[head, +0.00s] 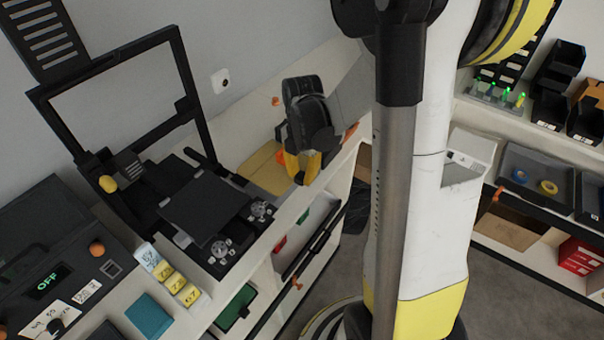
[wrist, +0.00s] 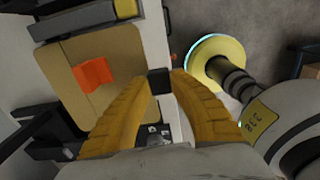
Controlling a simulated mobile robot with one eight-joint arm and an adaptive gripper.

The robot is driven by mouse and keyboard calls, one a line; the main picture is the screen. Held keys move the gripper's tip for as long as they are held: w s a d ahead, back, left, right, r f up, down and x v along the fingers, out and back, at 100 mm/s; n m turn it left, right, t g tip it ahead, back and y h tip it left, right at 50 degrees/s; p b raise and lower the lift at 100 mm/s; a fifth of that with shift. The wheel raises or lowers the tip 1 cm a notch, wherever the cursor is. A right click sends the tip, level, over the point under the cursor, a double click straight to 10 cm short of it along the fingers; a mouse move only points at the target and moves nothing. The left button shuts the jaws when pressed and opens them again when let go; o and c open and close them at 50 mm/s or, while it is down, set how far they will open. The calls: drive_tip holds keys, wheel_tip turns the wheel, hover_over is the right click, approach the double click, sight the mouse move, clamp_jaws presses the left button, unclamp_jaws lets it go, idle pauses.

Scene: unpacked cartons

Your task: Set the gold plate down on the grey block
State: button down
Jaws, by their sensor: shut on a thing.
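The gold plate (head: 262,170) is at the back of the white bench, right of the printer; it shows as a tan square in the wrist view (wrist: 122,62). An orange piece (wrist: 93,75) lies on it. My gripper (head: 302,172) is at the plate's right edge, its yellow fingers pointing down. In the wrist view, the fingertips (wrist: 161,80) close around a small dark tab at that edge. I cannot tell whether the plate touches the bench. The likely grey block is the flat dark grey square (head: 205,208) on the printer, bare on top, left of the plate.
The black printer frame (head: 188,85) rises behind the grey square. Metal knobs (head: 262,209) stand at its corners. Yellow-labelled boxes (head: 174,283) and a teal box (head: 149,317) stand in front. A control box (head: 60,270) is at left.

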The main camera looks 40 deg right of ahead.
sight(286, 170)
drive_tip(key=shift+w+a+f+b, duration=0.2)
drive_tip(key=shift+w+f+b, duration=0.1)
drive_tip(key=shift+w+f, duration=0.2)
drive_tip(key=shift+w+a+f+b, duration=0.15)
drive_tip(key=shift+w+f+b, duration=0.2)
drive_tip(key=shift+f, duration=0.15)
drive_tip(key=shift+r, duration=0.15)
drive_tip(key=shift+w, duration=0.1)
drive_tip(key=shift+f, duration=0.25)
drive_tip(key=shift+f+b, duration=0.9)
drive_tip(key=shift+b, duration=0.05)
drive_tip(key=c, duration=1.2)
unclamp_jaws()
drive_tip(key=shift+r, duration=0.1)
